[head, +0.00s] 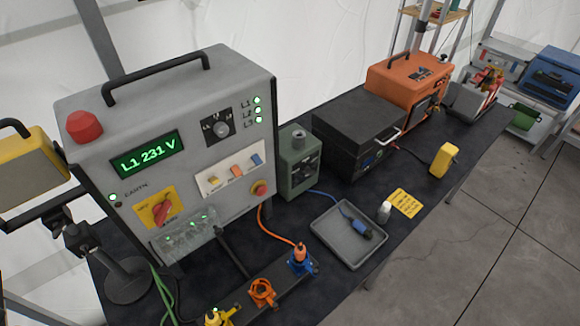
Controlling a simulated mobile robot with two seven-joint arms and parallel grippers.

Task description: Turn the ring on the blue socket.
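The blue socket (302,265) sits at the right end of a dark strip at the table's front edge. An orange plug (300,250) stands upright at the blue socket, and an orange cable (272,234) runs from it back toward the grey panel box. The ring on the blue socket is too small to make out clearly, and its turn position cannot be told. Neither of my grippers is in view.
An orange socket (262,292) and a yellow socket (216,317) share the strip, left of the blue one. The large grey panel box (190,125) stands behind, reading "L1 231 V". A grey tray (336,249) holding a blue-handled tool is close at the right.

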